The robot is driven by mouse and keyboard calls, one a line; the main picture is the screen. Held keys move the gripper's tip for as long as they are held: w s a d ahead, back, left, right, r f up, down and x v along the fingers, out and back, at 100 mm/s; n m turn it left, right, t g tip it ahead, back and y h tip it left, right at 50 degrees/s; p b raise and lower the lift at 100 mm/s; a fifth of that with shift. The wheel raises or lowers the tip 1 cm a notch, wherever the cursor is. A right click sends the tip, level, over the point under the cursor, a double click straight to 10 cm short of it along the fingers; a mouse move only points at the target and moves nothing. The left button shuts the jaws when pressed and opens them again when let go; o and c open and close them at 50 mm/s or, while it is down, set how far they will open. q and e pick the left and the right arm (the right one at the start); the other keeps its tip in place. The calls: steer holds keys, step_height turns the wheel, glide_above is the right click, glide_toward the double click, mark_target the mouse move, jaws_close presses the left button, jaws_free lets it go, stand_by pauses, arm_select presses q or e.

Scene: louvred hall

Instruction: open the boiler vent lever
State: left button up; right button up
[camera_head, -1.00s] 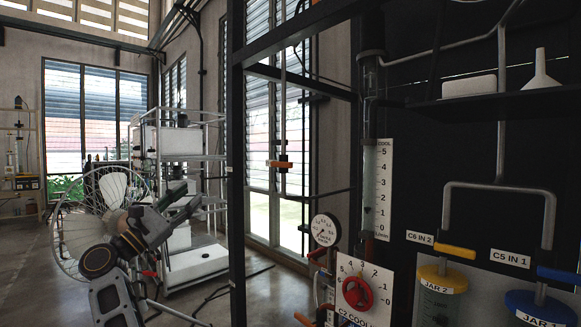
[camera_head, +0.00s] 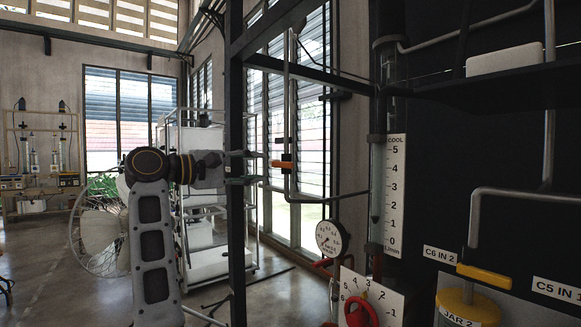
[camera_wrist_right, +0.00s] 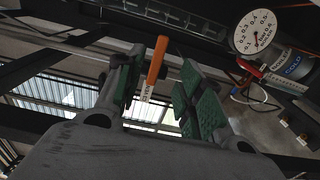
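The vent lever has an orange handle (camera_head: 282,164) on a grey vertical pipe beside the tall window, just beyond my right gripper's fingertips. My right gripper (camera_head: 260,167) points right, level with the handle, with its fingers apart. In the right wrist view the orange handle (camera_wrist_right: 157,62), with a small white label on its lower end, appears between the green-padded fingers of my right gripper (camera_wrist_right: 156,82). Gaps show on both sides of it, and I see no contact. How deep the handle lies between the fingers is hard to tell. My left gripper is out of view.
A dark upright post (camera_head: 235,120) stands close to my right gripper. A pressure gauge (camera_head: 330,237) and a red knob (camera_head: 358,312) are lower right. A fan (camera_head: 100,232) and a white shelf rack (camera_head: 205,262) stand behind my arm. Floor at left is open.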

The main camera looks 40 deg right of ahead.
mark_target(284, 165)
steer(key=shift+a, duration=0.15)
steer(key=shift+s+d, duration=0.25)
steer(key=shift+d, duration=1.85)
steer(key=shift+s+d, duration=0.2)
steer(key=shift+d, duration=1.85)
steer(key=shift+d, duration=0.1)
steer(key=shift+s+d, duration=0.1)
steer(key=shift+d, duration=0.65)
steer(key=shift+c, duration=0.4)
jaws_close()
